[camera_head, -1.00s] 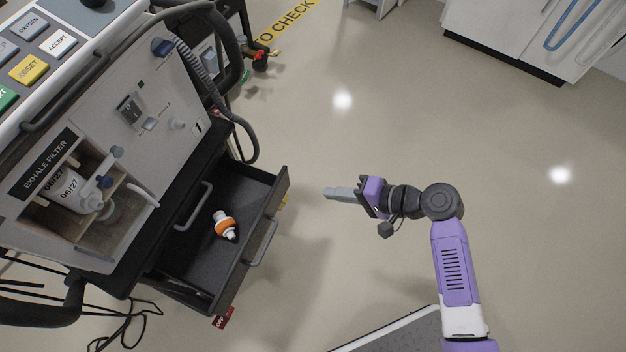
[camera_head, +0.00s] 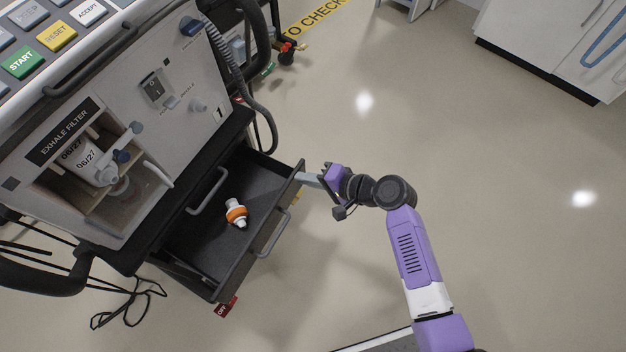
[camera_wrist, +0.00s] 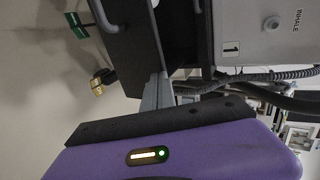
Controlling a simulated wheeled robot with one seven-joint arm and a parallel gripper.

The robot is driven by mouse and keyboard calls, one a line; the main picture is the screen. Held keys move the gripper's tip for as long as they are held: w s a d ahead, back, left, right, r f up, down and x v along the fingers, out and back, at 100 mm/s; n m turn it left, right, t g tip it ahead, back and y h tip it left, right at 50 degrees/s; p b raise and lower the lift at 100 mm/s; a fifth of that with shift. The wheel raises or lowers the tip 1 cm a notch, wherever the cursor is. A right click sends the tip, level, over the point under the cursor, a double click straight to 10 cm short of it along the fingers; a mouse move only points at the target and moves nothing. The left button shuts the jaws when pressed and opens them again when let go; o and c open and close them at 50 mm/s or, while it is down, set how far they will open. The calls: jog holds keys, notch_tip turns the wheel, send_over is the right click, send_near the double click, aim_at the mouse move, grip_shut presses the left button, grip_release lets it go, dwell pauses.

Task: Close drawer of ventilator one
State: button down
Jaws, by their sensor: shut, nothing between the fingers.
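Ventilator one (camera_head: 165,95) stands at the left, with the number 1 on its front panel. Its dark drawer (camera_head: 222,262) is pulled out below the panel. A white and orange part (camera_head: 237,213) lies in the drawer. The drawer's front has a grey handle (camera_head: 273,235). My gripper (camera_head: 302,178) is shut and empty, with its fingertips at the upper end of the drawer front, touching or very nearly so. In the wrist view my gripper's fingers (camera_wrist: 158,90) reach up to the dark drawer front (camera_wrist: 132,35); exact contact is hard to tell.
Cables (camera_head: 125,300) lie on the floor below the ventilator. A red tag (camera_head: 226,307) shows beneath the drawer. A white cabinet (camera_head: 550,45) stands at the upper right. The floor right of my arm is clear.

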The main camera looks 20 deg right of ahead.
jog(key=w+a+b, duration=0.2)
jog(key=w+a, duration=0.8)
jog(key=shift+w+a, duration=0.15)
jog(key=shift+a, duration=0.15)
